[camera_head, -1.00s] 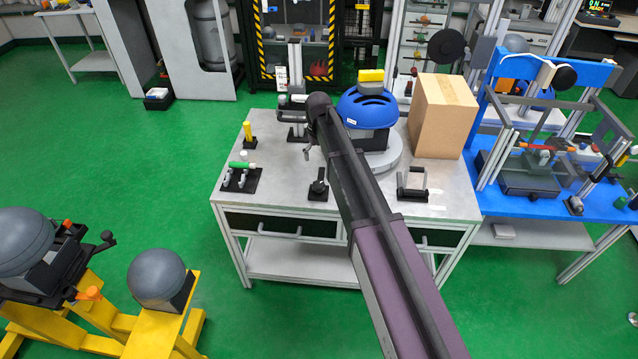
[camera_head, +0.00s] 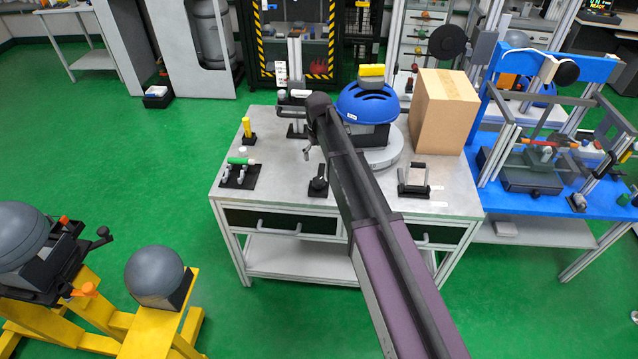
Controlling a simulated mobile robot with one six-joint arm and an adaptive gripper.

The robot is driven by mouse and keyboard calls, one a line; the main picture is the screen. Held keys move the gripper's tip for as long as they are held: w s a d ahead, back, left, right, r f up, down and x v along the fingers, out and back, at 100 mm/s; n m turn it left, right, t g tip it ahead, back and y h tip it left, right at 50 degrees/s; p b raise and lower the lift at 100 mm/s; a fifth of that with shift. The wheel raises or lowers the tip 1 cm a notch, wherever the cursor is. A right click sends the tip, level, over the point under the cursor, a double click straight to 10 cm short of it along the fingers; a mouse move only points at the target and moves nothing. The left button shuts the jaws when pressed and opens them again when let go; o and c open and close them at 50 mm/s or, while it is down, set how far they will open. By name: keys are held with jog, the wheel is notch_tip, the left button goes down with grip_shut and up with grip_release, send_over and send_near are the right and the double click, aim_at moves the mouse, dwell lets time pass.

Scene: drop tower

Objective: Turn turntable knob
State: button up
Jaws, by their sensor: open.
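A blue helmet (camera_head: 367,103) with a yellow block (camera_head: 371,71) on top sits on a dark head form on the round grey turntable (camera_head: 383,158), on the grey workbench (camera_head: 285,130). A small black knob on a black base (camera_head: 318,184) stands near the bench's front edge, left of my arm. I take it for the turntable knob. My arm hides part of the turntable's left side.
A cardboard box (camera_head: 444,112) stands right of the turntable. A valve block with a green handle (camera_head: 240,172) and a yellow-topped post (camera_head: 247,128) are at the left.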

aim_at(319, 180)
jog(key=shift+f+b, duration=5.65)
jog(key=shift+f, duration=0.2)
jog(key=c, duration=1.1)
